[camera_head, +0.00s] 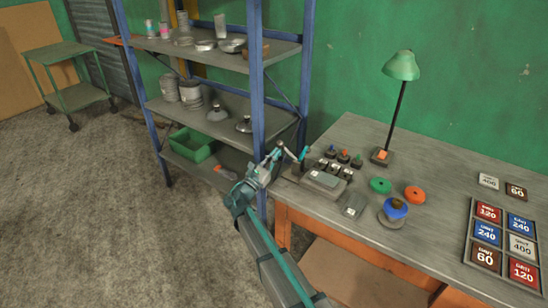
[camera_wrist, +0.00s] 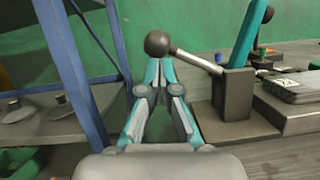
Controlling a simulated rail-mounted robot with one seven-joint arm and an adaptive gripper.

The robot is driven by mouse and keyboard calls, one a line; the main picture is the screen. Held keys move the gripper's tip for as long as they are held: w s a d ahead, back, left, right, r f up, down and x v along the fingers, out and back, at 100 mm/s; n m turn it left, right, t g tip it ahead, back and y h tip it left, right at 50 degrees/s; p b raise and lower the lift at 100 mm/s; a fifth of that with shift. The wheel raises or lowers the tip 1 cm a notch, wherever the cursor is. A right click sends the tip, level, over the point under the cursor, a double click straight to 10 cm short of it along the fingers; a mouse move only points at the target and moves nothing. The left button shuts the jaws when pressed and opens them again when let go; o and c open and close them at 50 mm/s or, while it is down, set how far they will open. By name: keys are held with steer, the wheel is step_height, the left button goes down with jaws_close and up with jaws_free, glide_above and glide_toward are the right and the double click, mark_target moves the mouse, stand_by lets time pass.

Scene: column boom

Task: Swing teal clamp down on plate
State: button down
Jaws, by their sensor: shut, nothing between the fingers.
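The teal clamp (camera_head: 304,154) stands at the left end of the workbench. In the wrist view its teal arm (camera_wrist: 249,35) points up from a dark block (camera_wrist: 237,95). A metal rod with a dark ball knob (camera_wrist: 158,43) sticks out left from the block. A grey plate (camera_head: 323,181) lies beside the clamp; it also shows at the right of the wrist view (camera_wrist: 297,84). My gripper (camera_head: 278,152) is shut and empty, left of the clamp block. In the wrist view its fingertips (camera_wrist: 160,70) appear just below the ball knob; contact cannot be told.
A blue-framed shelf (camera_head: 258,80) stands close behind and left of my gripper. The workbench (camera_head: 350,132) holds small knobs, a green lamp (camera_head: 401,66), a green disc (camera_head: 380,186), an orange disc (camera_head: 414,194), a blue-topped object (camera_head: 395,208) and labelled cards at right. Floor is open at left.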

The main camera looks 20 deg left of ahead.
steer(key=shift+d+r+m+g+h+b, duration=0.1)
steer(key=shift+r+m+g+h+b, duration=0.3)
steer(key=shift+m+b, duration=0.6)
steer(key=s+d+r+m+g+h+b, duration=0.1)
steer(key=d+r+m+g+h+b, duration=0.2)
steer(key=m, duration=1.1)
steer(key=d+r+g+b, duration=0.1)
steer(key=d+r+b, duration=0.2)
steer(key=b, duration=0.2)
steer(key=shift+s+d+m+h, duration=0.25)
steer(key=shift+s+m+h, duration=0.05)
steer(key=shift+s+m, duration=0.1)
steer(key=w+a+v, duration=0.1)
steer(key=a+v, duration=0.1)
steer(key=v, duration=1)
steer(key=shift+a+b, duration=0.4)
steer(key=shift+b, duration=0.05)
